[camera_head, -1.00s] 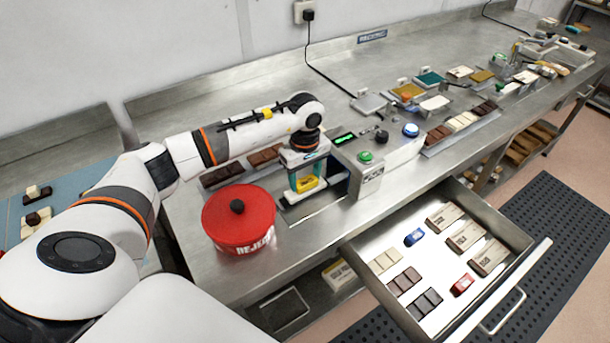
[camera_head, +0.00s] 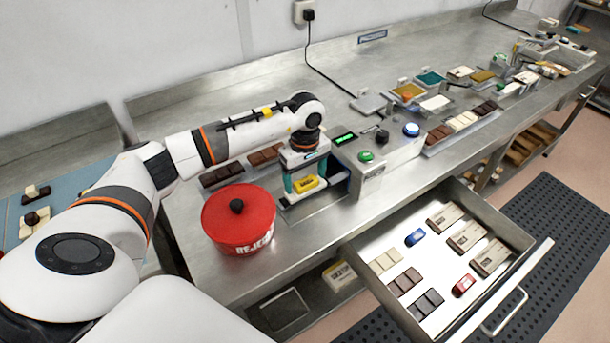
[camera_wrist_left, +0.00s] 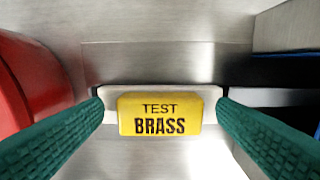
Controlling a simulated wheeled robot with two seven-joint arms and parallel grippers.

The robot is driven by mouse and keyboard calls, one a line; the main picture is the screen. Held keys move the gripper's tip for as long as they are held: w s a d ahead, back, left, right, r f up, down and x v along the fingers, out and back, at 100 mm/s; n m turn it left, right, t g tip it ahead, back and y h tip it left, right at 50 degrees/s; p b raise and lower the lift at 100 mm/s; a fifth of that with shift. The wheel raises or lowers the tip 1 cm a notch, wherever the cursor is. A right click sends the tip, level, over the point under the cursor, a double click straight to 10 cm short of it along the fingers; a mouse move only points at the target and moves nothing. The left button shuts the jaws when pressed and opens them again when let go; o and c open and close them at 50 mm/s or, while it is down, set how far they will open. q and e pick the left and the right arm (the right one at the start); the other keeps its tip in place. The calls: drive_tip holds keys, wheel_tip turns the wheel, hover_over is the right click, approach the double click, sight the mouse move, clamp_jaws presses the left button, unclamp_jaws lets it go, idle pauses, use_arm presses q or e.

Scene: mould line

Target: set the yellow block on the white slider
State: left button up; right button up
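The yellow block (camera_wrist_left: 160,116), marked "TEST BRASS", lies flat on the white slider (camera_wrist_left: 211,98) in the left wrist view. The slider's ends show on both sides of the block. In the head view, the yellow block (camera_head: 306,184) is low between the fingers of my left gripper (camera_head: 304,180), beside the grey machine. The green fingers of my left gripper (camera_wrist_left: 160,112) stand on either side of the block with a gap at each side, so it is open and still around the block. My right gripper is in neither view.
A red lidded pot (camera_head: 238,220) stands close to the left of my left gripper. The grey machine (camera_head: 375,160) with buttons stands close on the right. An open drawer (camera_head: 440,265) with bars and small cars juts out in front. Trays of bars lie behind.

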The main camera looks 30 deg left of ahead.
use_arm(q)
wheel_tip(320, 180, up, 12)
drive_tip(key=b, duration=0.2)
idle(0.4)
